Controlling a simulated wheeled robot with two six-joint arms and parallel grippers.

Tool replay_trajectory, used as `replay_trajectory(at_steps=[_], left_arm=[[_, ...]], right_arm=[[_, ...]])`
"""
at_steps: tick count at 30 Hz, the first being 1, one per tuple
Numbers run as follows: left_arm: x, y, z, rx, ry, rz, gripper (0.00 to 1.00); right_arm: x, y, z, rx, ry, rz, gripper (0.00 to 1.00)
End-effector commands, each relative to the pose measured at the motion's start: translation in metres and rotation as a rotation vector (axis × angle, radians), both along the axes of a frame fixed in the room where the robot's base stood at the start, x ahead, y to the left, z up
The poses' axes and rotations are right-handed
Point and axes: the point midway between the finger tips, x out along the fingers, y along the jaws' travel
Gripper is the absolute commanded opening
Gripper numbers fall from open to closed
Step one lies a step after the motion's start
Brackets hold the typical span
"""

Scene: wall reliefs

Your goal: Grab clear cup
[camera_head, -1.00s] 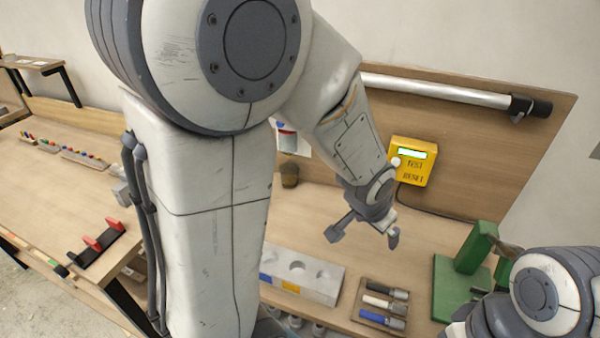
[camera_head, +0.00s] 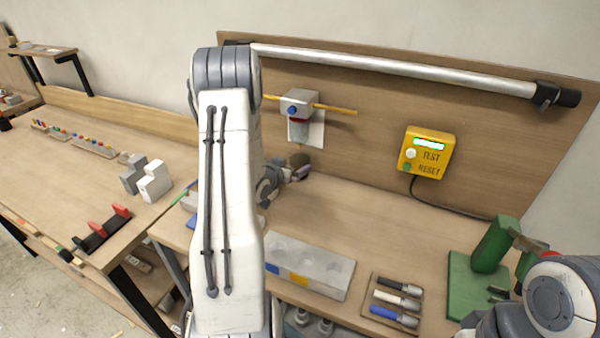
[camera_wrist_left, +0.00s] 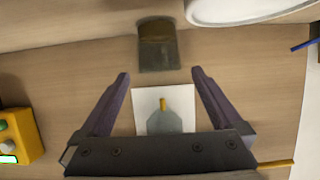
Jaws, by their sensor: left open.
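The clear cup (camera_wrist_left: 158,48) shows in the left wrist view as a see-through, brownish cup, upper middle, just beyond the fingertips and in line with the gap between them. My left gripper (camera_wrist_left: 160,75) is open with nothing between its two purple-grey fingers. In the head view, my left gripper (camera_head: 297,170) is over the back of the bench, below the wall dispenser, partly hidden by my left arm. I cannot make out the cup clearly there. Of my right arm, only a link shows at the lower right; its gripper cannot be made out.
A dispenser (camera_head: 299,103) with a white card (camera_head: 316,130) is on the back panel, near a yellow test box (camera_head: 426,152). The middle back is clear.

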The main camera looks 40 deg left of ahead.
Motion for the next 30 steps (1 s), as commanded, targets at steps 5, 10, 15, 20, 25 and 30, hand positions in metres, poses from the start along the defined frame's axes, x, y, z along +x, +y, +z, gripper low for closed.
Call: replay_trajectory(at_steps=[5, 10, 15, 20, 25, 30], left_arm=[[0.013, 0.002, -0.006, 0.000, -0.001, -0.002, 1.00], [0.036, 0.007, -0.017, 0.001, 0.000, -0.003, 1.00], [0.052, 0.011, -0.023, 0.000, 0.001, -0.001, 1.00], [0.055, 0.012, -0.022, 0.001, 0.000, 0.000, 1.00], [0.054, 0.012, -0.022, 0.000, 0.000, 0.000, 0.77], [0.054, 0.013, -0.022, 0.001, 0.000, 0.000, 0.22]], right_arm=[[0.000, 0.000, -0.004, 0.000, 0.000, 0.000, 0.00], [0.000, 0.000, -0.010, 0.000, 0.000, 0.000, 0.00], [0.000, 0.000, -0.014, 0.000, 0.000, 0.000, 0.00], [0.000, 0.000, -0.013, 0.000, 0.000, 0.000, 0.00], [0.000, 0.000, -0.013, 0.000, 0.000, 0.000, 0.00], [0.000, 0.000, -0.013, 0.000, 0.000, 0.000, 0.00]])
